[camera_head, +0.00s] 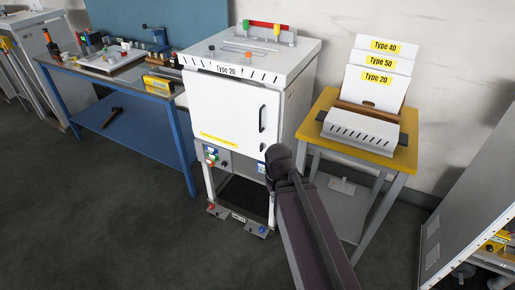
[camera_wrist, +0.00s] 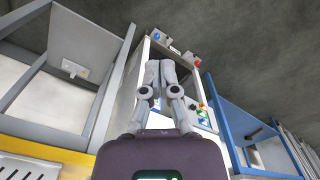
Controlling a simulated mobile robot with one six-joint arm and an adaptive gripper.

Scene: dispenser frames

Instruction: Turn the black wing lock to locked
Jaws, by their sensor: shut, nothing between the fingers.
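The white Type 20 dispenser cabinet (camera_head: 228,105) stands in the middle of the head view with its door closed. A black vertical handle (camera_head: 262,118) is on the right side of the door. A small dark part (camera_head: 262,147) sits below it; it is too small to tell whether this is the black wing lock or how it is turned. My gripper (camera_wrist: 160,64) shows in the wrist view with its grey fingers together and empty, in front of the cabinet's lower part. In the head view my arm hides the gripper and the cabinet's lower right area.
A yellow-topped stand (camera_head: 402,155) with Type 40, 50 and 20 panels is to the right. A blue workbench (camera_head: 130,125) with tools is to the left. Coloured buttons (camera_head: 211,157) sit below the door. Dark floor (camera_head: 100,220) is clear at front left.

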